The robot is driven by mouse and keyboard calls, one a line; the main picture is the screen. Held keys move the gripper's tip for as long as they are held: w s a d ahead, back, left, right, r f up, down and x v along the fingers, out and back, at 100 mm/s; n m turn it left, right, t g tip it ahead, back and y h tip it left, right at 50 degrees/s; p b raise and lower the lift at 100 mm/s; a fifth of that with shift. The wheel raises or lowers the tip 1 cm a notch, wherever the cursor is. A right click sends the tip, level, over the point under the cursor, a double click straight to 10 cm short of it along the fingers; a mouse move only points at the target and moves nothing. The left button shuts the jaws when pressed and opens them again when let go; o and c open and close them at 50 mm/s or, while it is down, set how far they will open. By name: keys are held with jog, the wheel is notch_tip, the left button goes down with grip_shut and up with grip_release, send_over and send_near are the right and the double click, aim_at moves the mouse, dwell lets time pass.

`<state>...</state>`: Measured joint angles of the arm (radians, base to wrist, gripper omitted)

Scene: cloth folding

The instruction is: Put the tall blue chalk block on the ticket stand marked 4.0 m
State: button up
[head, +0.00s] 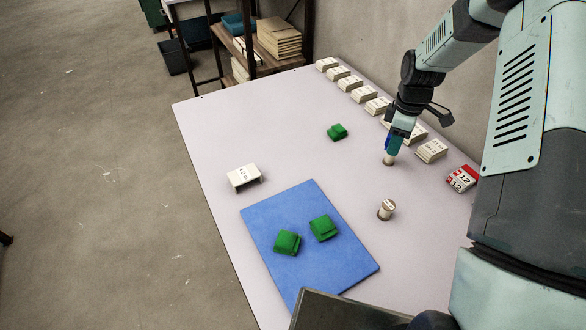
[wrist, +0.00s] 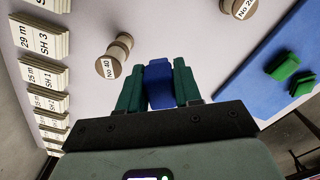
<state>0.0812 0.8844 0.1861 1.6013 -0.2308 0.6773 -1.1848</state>
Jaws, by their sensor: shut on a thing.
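The blue chalk block (wrist: 158,84) is held upright between the two teal fingers of my gripper (wrist: 158,88) in the wrist view. In the head view a sliver of the blue block (head: 388,143) shows at my gripper (head: 391,148), which is at the right side of the table, just above or in front of a spool; I cannot tell the exact gap. The white ticket stand (head: 243,177) is at the table's left part, left of the blue mat, with its top bare. Its small label seems to read 4.0 m.
A spool marked No 40 (wrist: 113,58) stands close to my gripper; another spool (head: 386,209) stands nearer. A blue mat (head: 265,212) bears two green blocks (head: 323,228); another green block (head: 337,132) lies on the table. Labelled card stacks (head: 363,93) line the wall side.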

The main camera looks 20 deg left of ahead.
jog(key=s+a+r+n, duration=0.1)
jog(key=s+a+n, duration=0.2)
jog(key=a, duration=1.6)
jog(key=n, duration=0.4)
send_over(246, 174)
notch_tip(246, 174, down, 4)
jog(key=shift+a+f, duration=0.1)
jog(key=shift+f, duration=2.1)
jog(key=shift+f, duration=0.15)
jog(key=o, duration=1)
